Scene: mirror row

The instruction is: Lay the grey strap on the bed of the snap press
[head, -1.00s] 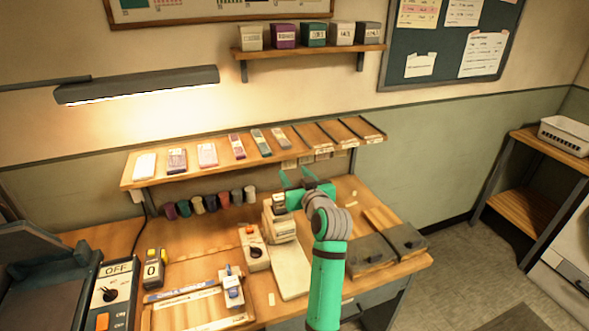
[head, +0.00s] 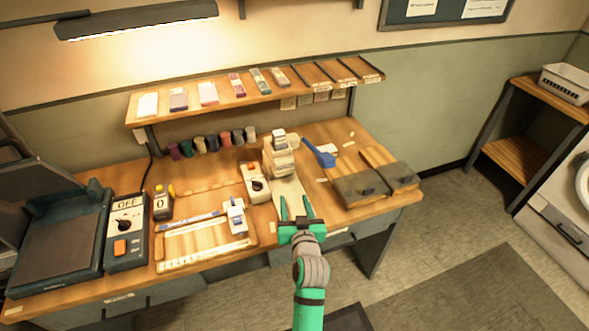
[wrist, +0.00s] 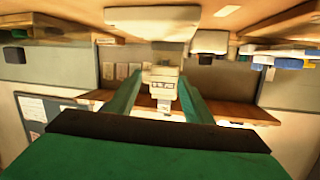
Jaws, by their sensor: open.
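The cream snap press (head: 281,160) stands near the middle of the workbench, its pale bed (head: 288,190) reaching toward the front edge. My gripper (head: 296,203) is open and empty in front of the press, its fingers pointing at it. In the wrist view the press (wrist: 161,84) shows upside down between the spread fingers. I cannot clearly pick out the grey strap. A small greyish piece (head: 279,77) lies on the raised shelf beside coloured ones, but it is too small to identify.
A control box with an orange button (head: 256,185) is left of the press. A wooden frame tray (head: 205,258) lies front left. The raised shelf (head: 205,107) runs along the back.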

